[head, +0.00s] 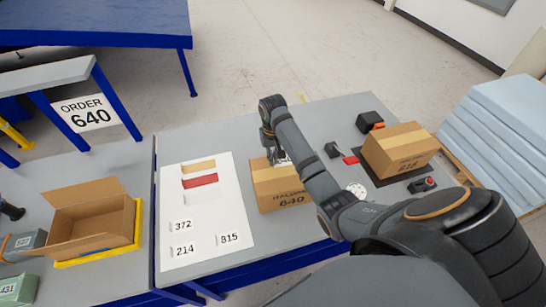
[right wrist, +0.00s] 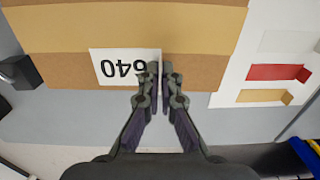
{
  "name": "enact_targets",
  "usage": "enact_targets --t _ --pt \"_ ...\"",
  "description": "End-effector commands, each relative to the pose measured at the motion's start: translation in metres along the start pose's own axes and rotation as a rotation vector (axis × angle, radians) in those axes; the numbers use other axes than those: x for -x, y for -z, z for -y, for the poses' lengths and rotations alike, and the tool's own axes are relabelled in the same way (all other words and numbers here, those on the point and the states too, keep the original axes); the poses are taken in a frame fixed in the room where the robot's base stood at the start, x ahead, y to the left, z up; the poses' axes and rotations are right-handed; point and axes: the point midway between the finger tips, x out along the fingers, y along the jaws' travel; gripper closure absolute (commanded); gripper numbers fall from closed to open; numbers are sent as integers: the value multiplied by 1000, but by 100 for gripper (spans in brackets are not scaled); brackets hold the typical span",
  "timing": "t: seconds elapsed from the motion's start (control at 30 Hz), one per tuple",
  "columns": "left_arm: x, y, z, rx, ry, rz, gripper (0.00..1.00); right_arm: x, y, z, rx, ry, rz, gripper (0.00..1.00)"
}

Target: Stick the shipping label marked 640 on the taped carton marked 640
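The carton marked 640 (head: 265,185) stands on the grey table in the head view, with a tan tape band along its top. It also fills the upper right wrist view (right wrist: 60,20). The white label marked 640 (right wrist: 122,66) lies over the carton top, upside down in the right wrist view. Its right edge runs between the fingertips of my right gripper (right wrist: 161,72), which look closed on that edge. Whether the label touches the carton is unclear. In the head view my right gripper (head: 275,150) is over the carton's far side. My left gripper is not in view.
A white sheet (head: 235,222) left of the carton carries labels 372, 214 and 815, plus coloured strips. Another taped carton (head: 402,150) stands right on a dark pad. An open box (head: 95,222) sits in a yellow tray. Blue foam sheets (head: 495,125) are stacked far right.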

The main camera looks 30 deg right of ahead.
Motion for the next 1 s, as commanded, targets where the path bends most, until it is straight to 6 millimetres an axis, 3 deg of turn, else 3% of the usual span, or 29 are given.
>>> enact_targets --t 0.4,0.63,1.0 --pt "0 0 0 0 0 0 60 -2 -2 0 0 -1 6 100" --pt "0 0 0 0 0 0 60 -2 -1 0 0 -1 5 68" --pt "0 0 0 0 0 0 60 -1 -1 0 0 -1 2 68"
